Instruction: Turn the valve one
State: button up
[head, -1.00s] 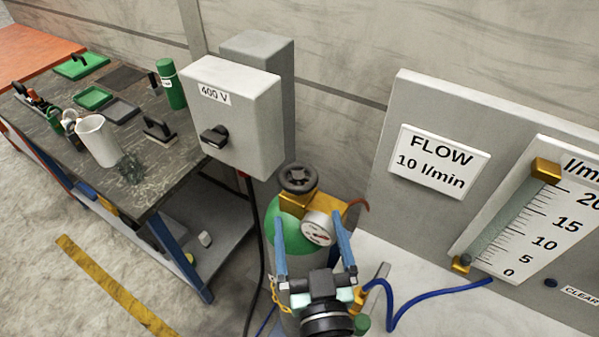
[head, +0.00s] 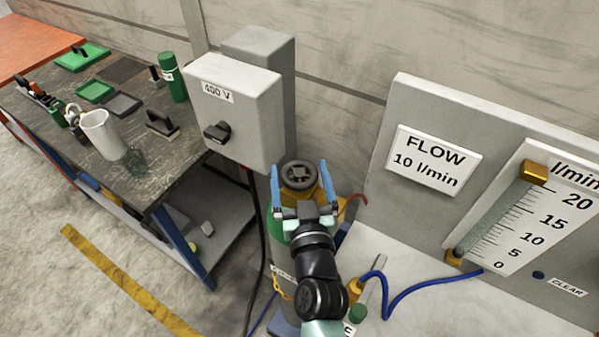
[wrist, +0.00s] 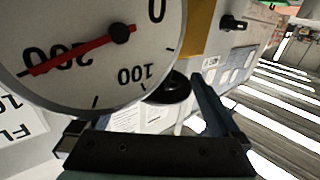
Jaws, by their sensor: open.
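A black handwheel valve (head: 299,174) sits on the brass fitting (head: 318,197) atop a green and grey gas cylinder (head: 275,228). My gripper (head: 299,167) is open and empty; in the head view its blue fingers appear on either side of the handwheel. Contact cannot be told. In the wrist view the white pressure gauge (wrist: 85,60) fills the upper left, its red needle near 200. A black round knob (wrist: 168,88), apparently the handwheel, shows partly behind the gauge, beside one blue finger (wrist: 212,105). The gauge is hidden behind my gripper in the head view.
A grey 400 V switch box (head: 235,110) stands close behind left. A flow panel (head: 405,110) with a scale and a "FLOW 10 l/min" sign is at right. A blue hose (head: 390,305) and a green knob (head: 357,314) lie low right. A cluttered workbench (head: 165,165) is left.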

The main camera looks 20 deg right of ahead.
jog(key=c, duration=1.1)
jog(key=shift+f+b, duration=0.15)
jog(key=shift+b, duration=0.3)
jog(key=y+b, duration=0.1)
jog(key=b, duration=0.1)
jog(key=shift+f+n+b, duration=0.1)
jog(key=shift+n+b, duration=0.2)
jog(key=shift+b, duration=0.1)
jog(key=n+y+b, duration=0.2)
jog(key=y+b, duration=0.1)
jog(key=b, duration=0.5)
jog(key=shift+d+t+b, duration=0.15)
jog(key=shift+t+b, duration=0.25)
jog(key=shift+y+b, duration=0.4)
jog(key=shift+b, duration=0.25)
jog(key=n+y+b, duration=0.2)
jog(key=b, duration=0.1)
jog(key=shift+y, duration=0.4)
jog(key=shift+r+n+g+y+b, duration=0.3)
jog(key=shift+n+g+y+b, duration=0.15)
jog(key=shift+y+b, duration=0.2)
